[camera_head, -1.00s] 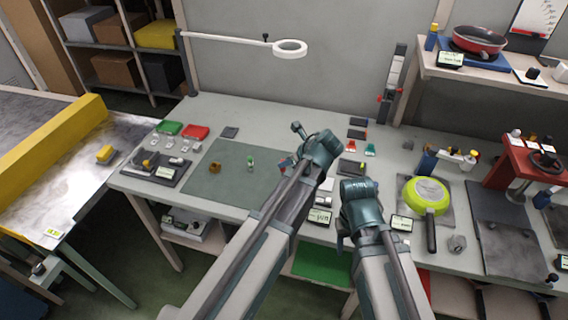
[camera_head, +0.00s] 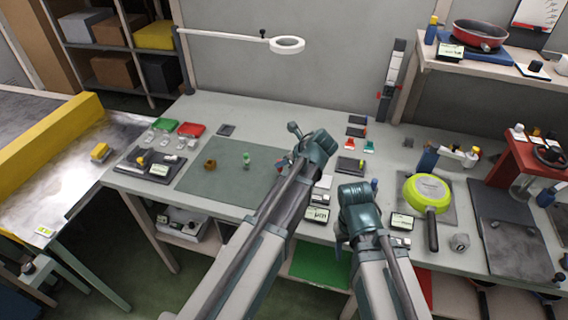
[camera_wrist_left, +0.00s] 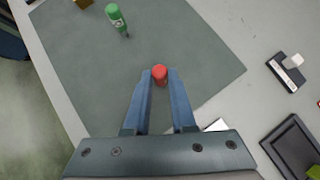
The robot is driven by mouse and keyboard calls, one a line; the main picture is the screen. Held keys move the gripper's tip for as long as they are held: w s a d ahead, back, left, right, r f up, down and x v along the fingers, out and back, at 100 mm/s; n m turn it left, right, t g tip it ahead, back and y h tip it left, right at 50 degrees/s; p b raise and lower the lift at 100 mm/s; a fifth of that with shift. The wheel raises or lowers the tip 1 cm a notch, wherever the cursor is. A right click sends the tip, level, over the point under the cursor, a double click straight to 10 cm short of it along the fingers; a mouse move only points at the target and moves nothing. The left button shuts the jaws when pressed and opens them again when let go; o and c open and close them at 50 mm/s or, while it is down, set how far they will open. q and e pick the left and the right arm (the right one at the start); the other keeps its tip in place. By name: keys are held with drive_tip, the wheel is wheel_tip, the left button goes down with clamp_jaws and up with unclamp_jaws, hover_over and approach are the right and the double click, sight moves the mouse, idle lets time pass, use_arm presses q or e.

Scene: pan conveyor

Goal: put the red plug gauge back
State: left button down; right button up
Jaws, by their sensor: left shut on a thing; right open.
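My left gripper (camera_head: 281,166) is over the right edge of the grey-green mat (camera_head: 215,185). In the left wrist view its two blue fingers (camera_wrist_left: 160,76) are shut on the red plug gauge (camera_wrist_left: 160,73), whose red end shows between the tips. In the head view the gauge is mostly hidden by the gripper. A green plug gauge (camera_head: 246,160) stands on the mat; it also shows in the left wrist view (camera_wrist_left: 116,15). My right gripper (camera_head: 341,236) is open near the bench's front edge, its fingers partly hidden.
A brown ring-like part (camera_head: 210,164) lies on the mat. Green (camera_head: 163,126) and red (camera_head: 191,129) trays are at the back left. A dark tray (camera_head: 345,165) lies right of my left gripper. A green pan (camera_head: 425,193) and a display (camera_head: 402,221) are to the right.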

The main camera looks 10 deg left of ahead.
use_arm(q)
drive_tip(key=shift+f, duration=0.25)
drive_tip(key=c, duration=0.8)
unclamp_jaws()
drive_tip(key=shift+r, duration=0.1)
drive_tip(key=shift+o, duration=0.2)
use_arm(e)
drive_tip(key=shift+f, duration=0.15)
use_arm(q)
drive_tip(key=shift+r, duration=0.1)
